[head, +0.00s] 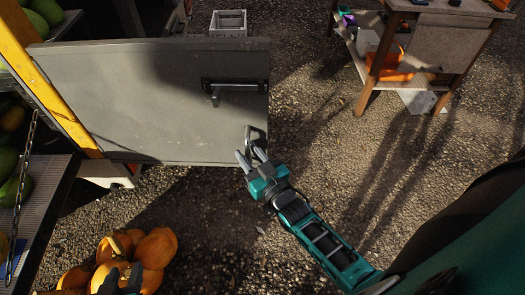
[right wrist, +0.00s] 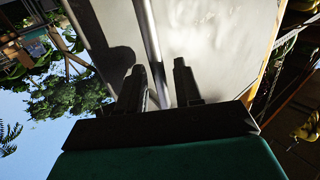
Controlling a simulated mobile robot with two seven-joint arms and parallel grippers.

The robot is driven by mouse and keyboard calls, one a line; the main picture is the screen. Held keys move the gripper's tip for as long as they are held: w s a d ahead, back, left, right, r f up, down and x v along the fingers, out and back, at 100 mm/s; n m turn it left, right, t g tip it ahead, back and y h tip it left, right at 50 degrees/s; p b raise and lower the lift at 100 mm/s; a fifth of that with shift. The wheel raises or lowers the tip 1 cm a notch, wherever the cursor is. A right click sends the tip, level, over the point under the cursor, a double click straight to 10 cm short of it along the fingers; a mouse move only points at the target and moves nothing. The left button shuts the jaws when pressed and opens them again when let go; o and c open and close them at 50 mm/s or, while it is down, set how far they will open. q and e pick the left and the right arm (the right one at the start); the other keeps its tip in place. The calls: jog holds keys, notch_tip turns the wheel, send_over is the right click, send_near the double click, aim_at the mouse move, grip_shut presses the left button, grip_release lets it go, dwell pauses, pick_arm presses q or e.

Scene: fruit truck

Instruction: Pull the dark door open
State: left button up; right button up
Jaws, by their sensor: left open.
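The dark grey door (head: 150,95) is in the head view, swung out from the truck body at left. A black latch bar (head: 235,85) and a bright metal loop handle (head: 251,135) are at its right end. My right gripper (head: 250,156) is at the loop handle by the door's lower right corner. In the right wrist view, the metal bar (right wrist: 149,40) runs between the two parted fingers of my right gripper (right wrist: 159,75); I cannot tell whether they touch it.
Orange pumpkins (head: 152,248) lie at bottom left. Truck shelves with green fruit stand at left beside a yellow post (head: 55,90). A wooden table (head: 445,45) stands at upper right, and a pale crate (head: 228,22) behind the door. The gravel between is clear.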

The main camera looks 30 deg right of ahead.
jog(key=s+d, duration=0.1)
jog(key=s, duration=1)
jog(key=shift+s, duration=0.35)
jog(key=g, duration=0.2)
jog(key=s+f+n+g, duration=0.1)
jog(key=g, duration=0.1)
jog(key=s+a+f+g, duration=0.1)
jog(key=g, duration=0.2)
jog(key=shift+s+a+f+n, duration=0.1)
jog(key=shift+s+f+n, duration=0.1)
jog(key=shift+n, duration=0.1)
